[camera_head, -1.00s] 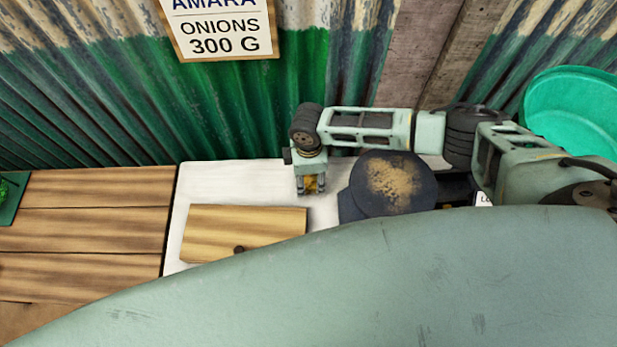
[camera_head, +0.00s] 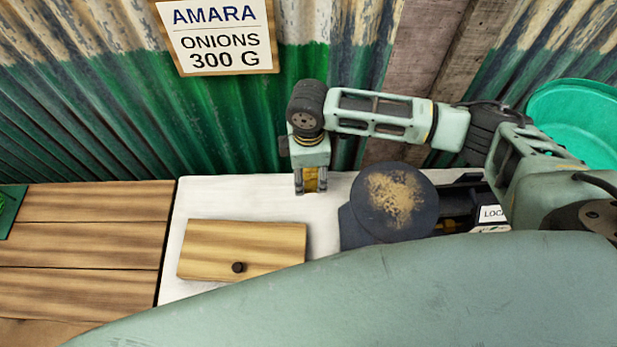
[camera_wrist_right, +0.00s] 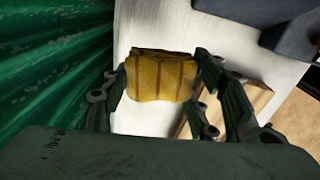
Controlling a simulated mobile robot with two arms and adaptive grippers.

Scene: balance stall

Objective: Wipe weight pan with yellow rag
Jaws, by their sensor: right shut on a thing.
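The yellow rag (camera_wrist_right: 160,78) is a small folded cloth with brown lines, held between the fingers of my right gripper (camera_wrist_right: 160,85). In the head view the right gripper (camera_head: 312,183) points down over the white surface, and a bit of the rag shows between its fingers. The weight pan (camera_head: 396,202) is a dark round plate with a tan, dusty patch on its top. It lies to the right of the gripper, apart from it. My left gripper is not in view.
A wooden box with a dark knob (camera_head: 243,250) sits on the white tabletop (camera_head: 215,198) in front of the gripper. A green corrugated wall (camera_head: 200,125) with a sign (camera_head: 218,38) stands close behind. A teal basin (camera_head: 575,122) is at right.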

